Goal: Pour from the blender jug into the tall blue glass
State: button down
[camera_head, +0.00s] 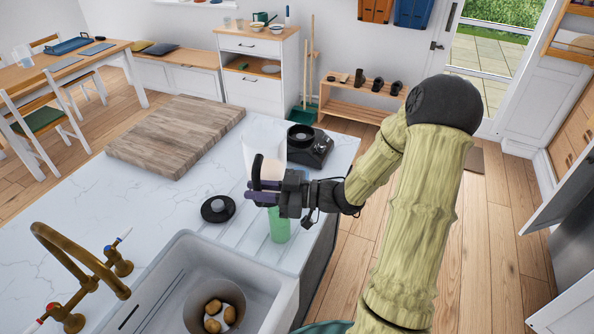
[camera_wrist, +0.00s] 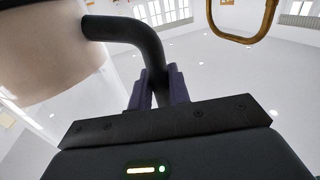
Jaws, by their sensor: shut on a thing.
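The blender jug (camera_head: 272,170) is pale and cloudy in the head view, held above the counter at its right side. Its black handle (camera_wrist: 130,32) is between the purple fingers of my gripper (camera_wrist: 158,88), which are closed around it. In the wrist view the jug (camera_wrist: 45,60) fills the upper left, with a beige look.
The black blender base (camera_head: 309,147) stands behind the jug. A round black lid (camera_head: 218,208) lies on the counter to the left. The sink (camera_head: 172,270) with a bowl of potatoes is in front, beside a brass tap (camera_head: 75,262). A wooden board (camera_head: 176,135) lies behind.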

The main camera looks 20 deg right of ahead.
aim_at(264, 154)
jog(key=shift+r, duration=0.15)
jog(key=shift+r+m+p, duration=0.3)
jog(key=shift+r+p, duration=0.15)
jog(key=shift+p, duration=0.1)
jog(key=shift+d+r+m+y+p, duration=0.25)
jog(key=shift+r+m+y+p, duration=0.2)
jog(key=shift+r, duration=0.1)
jog(key=d+r+m+t+p, duration=0.1)
jog(key=m, duration=0.1)
jog(key=w+d+r+m+t+y+p, duration=0.1)
jog(key=m, duration=0.1)
jog(key=w+d+r+m+t+p, duration=0.1)
jog(key=m+p, duration=0.1)
jog(key=shift+d+r+y, duration=0.2)
jog(key=shift+r+y, duration=0.05)
jog(key=shift+r, duration=0.05)
jog(key=shift+w+d+r+m+t+p, duration=0.1)
jog(key=shift+w+d+m+t+p, duration=0.1)
jog(key=shift+m+t, duration=0.25)
jog(key=shift+w+d+m+t+p, duration=0.15)
jog(key=shift+m+t+p, duration=0.1)
jog(key=shift+m, duration=0.35)
